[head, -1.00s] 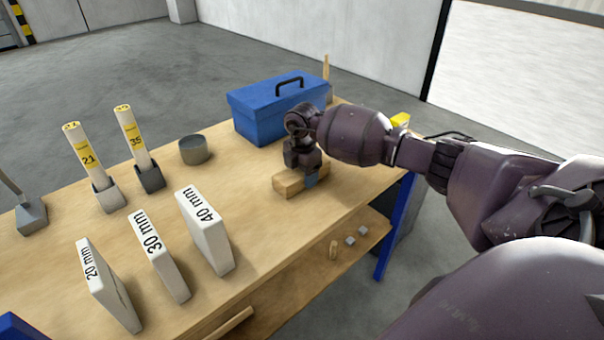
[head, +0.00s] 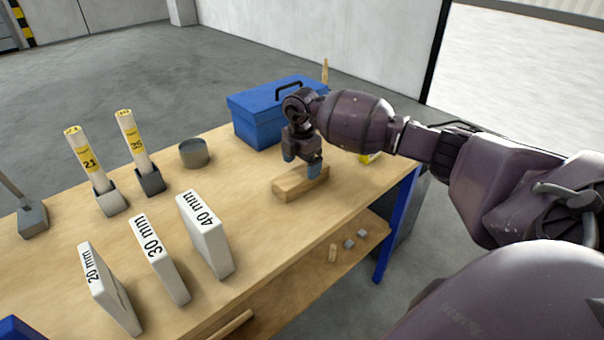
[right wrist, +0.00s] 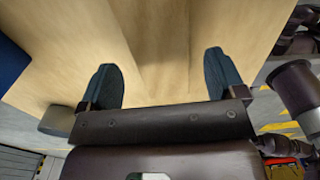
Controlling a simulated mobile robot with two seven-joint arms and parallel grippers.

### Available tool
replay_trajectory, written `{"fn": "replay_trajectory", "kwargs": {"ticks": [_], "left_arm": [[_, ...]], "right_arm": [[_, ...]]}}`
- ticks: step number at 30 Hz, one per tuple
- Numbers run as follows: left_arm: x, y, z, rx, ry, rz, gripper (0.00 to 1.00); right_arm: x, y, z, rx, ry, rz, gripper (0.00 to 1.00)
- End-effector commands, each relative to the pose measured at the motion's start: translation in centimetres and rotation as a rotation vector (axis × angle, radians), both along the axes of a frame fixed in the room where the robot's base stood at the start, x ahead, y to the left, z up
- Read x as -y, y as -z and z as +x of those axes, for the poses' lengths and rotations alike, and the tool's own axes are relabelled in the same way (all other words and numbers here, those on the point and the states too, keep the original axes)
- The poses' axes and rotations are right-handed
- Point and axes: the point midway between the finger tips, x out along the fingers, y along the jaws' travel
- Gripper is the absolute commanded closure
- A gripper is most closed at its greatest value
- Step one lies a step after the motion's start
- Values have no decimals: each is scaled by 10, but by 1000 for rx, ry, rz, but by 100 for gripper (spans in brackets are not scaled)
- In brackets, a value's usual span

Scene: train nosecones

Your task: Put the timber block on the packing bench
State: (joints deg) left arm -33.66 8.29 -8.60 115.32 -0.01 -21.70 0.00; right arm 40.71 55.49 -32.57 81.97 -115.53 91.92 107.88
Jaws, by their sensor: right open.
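The timber block (head: 297,186) is a short, pale wooden bar lying flat on the packing bench (head: 262,218), near its right front edge. My right gripper (head: 301,170) is open, with its two blue-tipped fingers just above the block and nothing between them. In the right wrist view the open fingers (right wrist: 163,82) spread over pale wood, and the block (right wrist: 160,55) shows faintly between them. My left gripper is not in view.
A blue toolbox (head: 262,122) stands close behind the block. White gauge blocks marked 20, 30 and 40 mm (head: 207,236) stand to the left. A round grey tin (head: 194,153) and two yellow-labelled tubes in holders (head: 144,160) are farther left. Bare bench lies between them.

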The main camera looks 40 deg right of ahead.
Motion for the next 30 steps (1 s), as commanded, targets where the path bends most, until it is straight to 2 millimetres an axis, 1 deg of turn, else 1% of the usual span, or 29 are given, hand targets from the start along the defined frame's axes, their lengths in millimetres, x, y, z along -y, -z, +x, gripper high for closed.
{"fn": "replay_trajectory", "kwargs": {"ticks": [1, 6, 9, 12, 18, 30], "left_arm": [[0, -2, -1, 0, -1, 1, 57], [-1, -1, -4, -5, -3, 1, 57], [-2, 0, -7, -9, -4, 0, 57], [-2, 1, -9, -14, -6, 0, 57], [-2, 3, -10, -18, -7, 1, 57], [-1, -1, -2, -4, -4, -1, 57]], "right_arm": [[1, -14, 1, 4, 0, -3, 11], [1, -43, 0, 3, -1, -2, 11], [0, -56, 0, 2, 0, -1, 11], [0, -64, 0, 0, 1, -1, 11], [0, -71, 0, -1, 1, 0, 11], [0, -71, 0, -1, 1, 0, 11]]}}
